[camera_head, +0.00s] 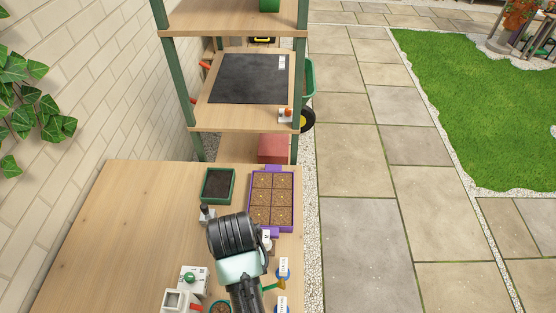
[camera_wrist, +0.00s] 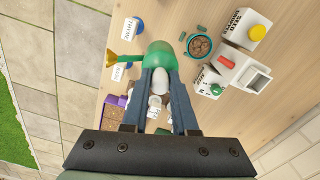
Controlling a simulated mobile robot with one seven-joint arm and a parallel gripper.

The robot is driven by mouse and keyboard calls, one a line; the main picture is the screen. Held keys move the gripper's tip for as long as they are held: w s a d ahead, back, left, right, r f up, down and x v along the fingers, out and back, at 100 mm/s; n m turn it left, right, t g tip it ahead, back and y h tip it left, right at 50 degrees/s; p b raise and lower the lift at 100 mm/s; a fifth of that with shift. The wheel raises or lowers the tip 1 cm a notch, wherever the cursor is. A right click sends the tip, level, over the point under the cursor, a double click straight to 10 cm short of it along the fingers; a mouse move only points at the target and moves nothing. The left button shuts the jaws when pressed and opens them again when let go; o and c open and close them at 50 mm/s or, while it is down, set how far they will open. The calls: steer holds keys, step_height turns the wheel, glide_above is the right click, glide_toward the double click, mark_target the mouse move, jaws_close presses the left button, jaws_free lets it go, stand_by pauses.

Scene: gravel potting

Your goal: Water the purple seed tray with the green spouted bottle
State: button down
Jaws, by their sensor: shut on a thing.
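The green spouted bottle (camera_wrist: 158,52) is between my gripper's fingers (camera_wrist: 163,78) in the wrist view, with its yellow spout end (camera_wrist: 120,60) pointing left. My gripper is shut on it. In the head view my arm hides most of the bottle; a bit of its green spout (camera_head: 268,288) shows to the right of the arm. The purple seed tray (camera_head: 251,205) lies ahead of my gripper near the table's right edge, with soil cells inside. Only a corner of the tray (camera_wrist: 113,101) shows in the wrist view, left of the fingers.
A green soil tray (camera_head: 204,188) stands left of the purple one. A white box with a green knob (camera_head: 191,278), a pebble bowl (camera_wrist: 200,47) and a seed-labelled box (camera_wrist: 248,30) stand near the gripper. Shelving (camera_head: 222,118) rises behind; the table's left side is clear.

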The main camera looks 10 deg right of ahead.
steer(key=shift+d+f, duration=0.3)
steer(key=shift+f, duration=0.05)
